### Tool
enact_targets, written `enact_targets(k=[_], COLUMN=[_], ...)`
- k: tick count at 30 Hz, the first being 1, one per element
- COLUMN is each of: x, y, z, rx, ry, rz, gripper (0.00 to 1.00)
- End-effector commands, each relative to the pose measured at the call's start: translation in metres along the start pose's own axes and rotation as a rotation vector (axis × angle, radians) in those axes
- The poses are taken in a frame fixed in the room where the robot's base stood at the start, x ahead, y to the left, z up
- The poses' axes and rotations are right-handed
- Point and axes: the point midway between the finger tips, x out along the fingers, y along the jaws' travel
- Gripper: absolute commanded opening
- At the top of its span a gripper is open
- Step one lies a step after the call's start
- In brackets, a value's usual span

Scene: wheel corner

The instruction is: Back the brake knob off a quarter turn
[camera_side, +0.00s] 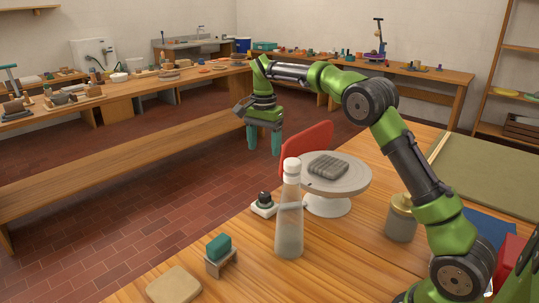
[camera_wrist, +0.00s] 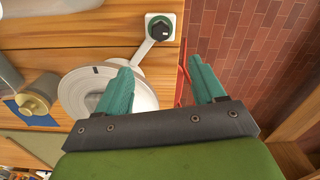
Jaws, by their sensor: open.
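The brake knob (camera_side: 264,198) is a small black knob on a white base at the table edge, beside the wheel. In the wrist view the knob (camera_wrist: 159,27) has a green rim around it, and a light arm runs from its base toward the wheel. The pale round wheel (camera_side: 345,186) bears a grey ridged slab (camera_side: 328,165); in the wrist view my left finger covers part of the wheel (camera_wrist: 72,92). My gripper (camera_side: 264,152) is open and empty, its teal fingers pointing down, above and behind the knob. In the wrist view the gripper (camera_wrist: 158,65) is apart from the knob.
A clear bottle (camera_side: 289,225) stands close to the knob, in front of the wheel. A red panel (camera_side: 307,145) rises behind the wheel. A lidded jar (camera_side: 400,220) stands right of it. A teal block on a stand (camera_side: 219,249) is near the front. Space left of the table is open.

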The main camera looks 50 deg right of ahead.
Motion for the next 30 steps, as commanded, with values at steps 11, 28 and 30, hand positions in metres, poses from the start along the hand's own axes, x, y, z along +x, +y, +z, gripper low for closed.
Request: enact_targets(k=[11, 28, 30], x=[0.062, 0.161, 0.165], y=[0.001, 0.0, 0.0], z=[0.001, 0.001, 0.001], rx=[-0.001, -0.001, -0.002], ry=[-0.004, -0.002, -0.001], rz=[0.005, 0.001, 0.0], gripper=[0.69, 0.69, 0.69])
